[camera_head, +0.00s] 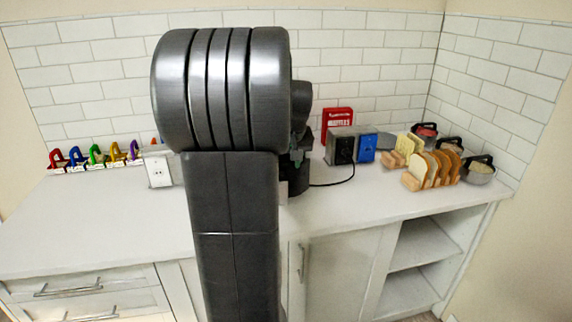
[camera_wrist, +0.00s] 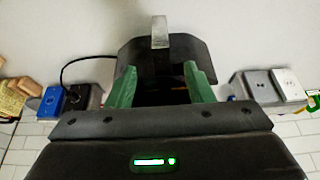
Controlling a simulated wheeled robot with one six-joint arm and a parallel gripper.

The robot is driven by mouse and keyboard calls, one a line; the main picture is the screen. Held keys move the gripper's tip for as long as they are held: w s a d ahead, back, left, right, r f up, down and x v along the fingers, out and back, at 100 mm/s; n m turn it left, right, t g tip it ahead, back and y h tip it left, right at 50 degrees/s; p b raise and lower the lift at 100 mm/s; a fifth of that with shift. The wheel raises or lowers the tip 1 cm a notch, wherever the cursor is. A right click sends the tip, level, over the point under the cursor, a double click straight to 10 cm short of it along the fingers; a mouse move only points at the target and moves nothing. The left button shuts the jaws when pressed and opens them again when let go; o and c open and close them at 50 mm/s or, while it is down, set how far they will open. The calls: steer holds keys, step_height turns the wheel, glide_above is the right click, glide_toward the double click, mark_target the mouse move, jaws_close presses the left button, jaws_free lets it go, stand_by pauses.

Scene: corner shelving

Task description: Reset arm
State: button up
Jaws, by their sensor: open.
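My gripper (camera_wrist: 160,78) has two green fingers, spread apart and open, in the wrist view. A dark object with a pale metal piece on it (camera_wrist: 160,32) shows just beyond the fingers. I cannot tell what it is or whether the fingers touch it. In the head view my arm stands upright in the middle and hides most of the gripper. Only a little green shows at its right edge, above a dark object (camera_head: 295,180) on the counter.
The white counter (camera_head: 95,215) runs along a tiled wall. Colored clamp-like items (camera_head: 96,155) and a white outlet box (camera_head: 158,170) stand left. Right are a red box (camera_head: 337,122), black and blue outlet boxes (camera_head: 366,147), bread slices in racks (camera_head: 435,170) and pans (camera_head: 481,172). A black cable lies nearby.

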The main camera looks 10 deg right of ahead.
steer(key=p+x, duration=0.1)
steer(key=x, duration=1.2)
steer(key=shift+f, duration=0.4)
steer(key=shift+s, duration=0.3)
steer(key=shift+w+r, duration=0.1)
steer(key=shift+w, duration=0.05)
